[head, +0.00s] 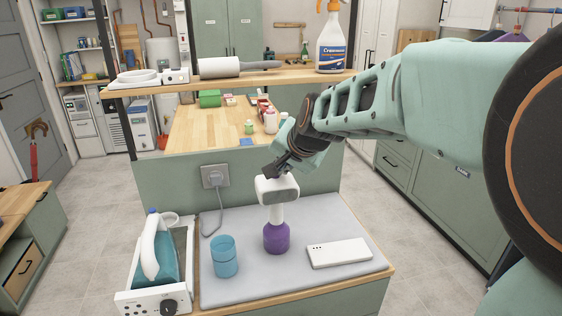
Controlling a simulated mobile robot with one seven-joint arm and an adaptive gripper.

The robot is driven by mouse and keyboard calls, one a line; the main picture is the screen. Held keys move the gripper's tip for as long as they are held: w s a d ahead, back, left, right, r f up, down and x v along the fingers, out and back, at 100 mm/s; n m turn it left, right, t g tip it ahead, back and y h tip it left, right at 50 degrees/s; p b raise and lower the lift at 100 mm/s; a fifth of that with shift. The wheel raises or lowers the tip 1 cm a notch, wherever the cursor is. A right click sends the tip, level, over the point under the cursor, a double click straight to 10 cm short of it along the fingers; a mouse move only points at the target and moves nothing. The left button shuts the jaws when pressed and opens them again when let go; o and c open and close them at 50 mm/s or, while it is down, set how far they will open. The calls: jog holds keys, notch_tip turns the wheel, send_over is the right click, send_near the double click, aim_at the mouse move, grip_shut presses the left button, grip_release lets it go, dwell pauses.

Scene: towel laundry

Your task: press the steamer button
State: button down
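The steamer (277,213) stands upright on a grey mat (310,279), with a white head (278,190), a white neck and a purple base (277,239). I take this device to be the steamer; its button cannot be made out. My gripper (272,171) comes down from the upper right, its dark fingertips just above the steamer's head in the picture. I cannot tell if they touch it. The fingers are small and seen from behind, so their opening is unclear.
A blue cup (225,256) stands left of the steamer and a white flat box (338,253) lies right. A blue and white iron (162,256) sits in a white station at left. A socket (214,176) with a cord is behind. A shelf above holds a lint roller (219,67) and spray bottle (333,42).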

aim_at(280, 179)
jog(key=shift+r, duration=0.3)
jog(key=shift+r+p, duration=2.3)
jog(key=shift+r, duration=0.75)
